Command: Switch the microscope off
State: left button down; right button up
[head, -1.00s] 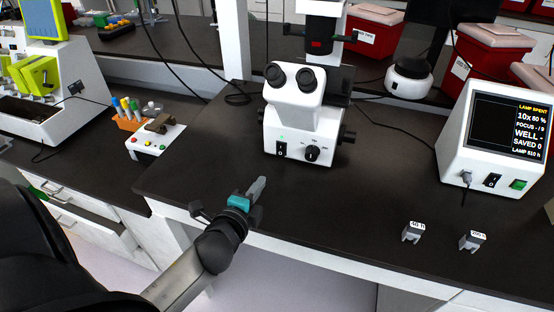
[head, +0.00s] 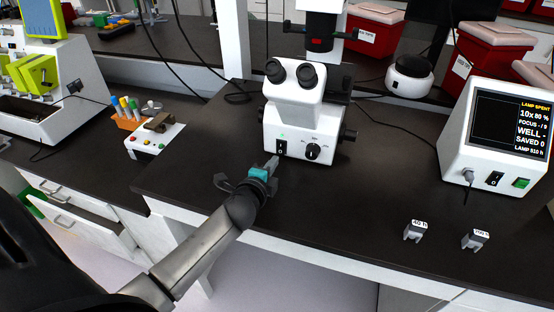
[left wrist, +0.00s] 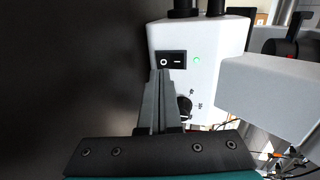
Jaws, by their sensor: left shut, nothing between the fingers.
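The white microscope (head: 300,118) stands on the dark bench, with black eyepieces on top. Its front bears a black rocker switch (head: 281,148), a lit green light (head: 282,135) and a black knob (head: 313,151). In the left wrist view the rocker switch (left wrist: 171,60) shows marks O and I, with the green light (left wrist: 197,59) beside it. My left gripper (head: 272,163) is shut and empty, just in front of and below the switch. In the left wrist view its fingertips (left wrist: 161,72) overlap the switch's lower edge; I cannot tell whether they touch. My right gripper is out of view.
A white control box (head: 455,155) with a screen reading "LAMP SPENT" stands at right, with its own switches. Two small labelled blocks (head: 413,232) lie on the bench front. A small button panel (head: 155,140) is at left. The bench between is clear.

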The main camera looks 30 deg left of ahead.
aim_at(280, 153)
pick_arm(q)
jog(key=shift+b+x, duration=0.3)
jog(key=shift+x, duration=1.6)
jog(key=shift+f, duration=0.1)
jog(key=shift+w+f+b, duration=0.15)
jog(key=shift+f+b, duration=0.1)
jog(key=shift+b, duration=0.65)
jog(key=shift+r, duration=0.25)
